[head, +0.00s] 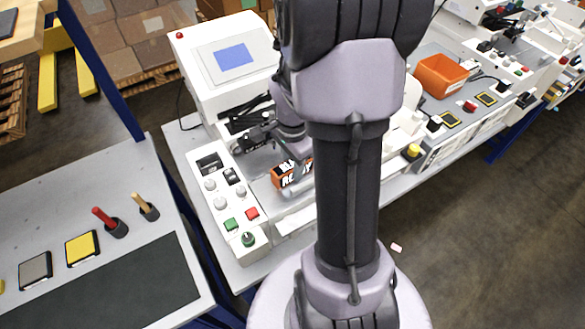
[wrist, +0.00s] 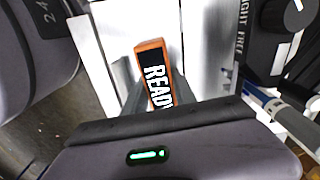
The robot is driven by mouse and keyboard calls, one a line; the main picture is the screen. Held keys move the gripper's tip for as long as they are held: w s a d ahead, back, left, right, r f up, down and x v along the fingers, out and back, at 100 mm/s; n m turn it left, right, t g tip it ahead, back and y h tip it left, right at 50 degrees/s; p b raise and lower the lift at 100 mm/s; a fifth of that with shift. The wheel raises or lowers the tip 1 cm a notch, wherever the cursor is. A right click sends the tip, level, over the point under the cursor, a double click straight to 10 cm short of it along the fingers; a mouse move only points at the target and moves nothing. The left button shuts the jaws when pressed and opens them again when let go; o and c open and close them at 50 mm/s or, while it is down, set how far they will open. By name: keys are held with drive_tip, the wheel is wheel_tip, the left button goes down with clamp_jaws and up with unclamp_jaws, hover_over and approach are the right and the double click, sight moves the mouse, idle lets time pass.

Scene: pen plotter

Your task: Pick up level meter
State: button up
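An orange-framed black block lettered READY (head: 291,174), which I take to be the level meter, lies on the white machine between the control panel and my arm. It also shows in the wrist view (wrist: 155,72), with its near end hidden behind my gripper's body. My gripper (wrist: 156,82) is at the block, with one grey finger on each side of it. The fingers look apart, and I cannot make out firm contact with the block. In the head view my arm hides part of the block and most of the gripper.
A white control panel (head: 229,203) with buttons and knobs stands left of the block. A white box with a blue screen (head: 235,55) stands behind. A black dial (wrist: 285,17) is close on the right in the wrist view. An orange bin (head: 441,75) is farther right.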

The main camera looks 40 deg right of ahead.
clamp_jaws()
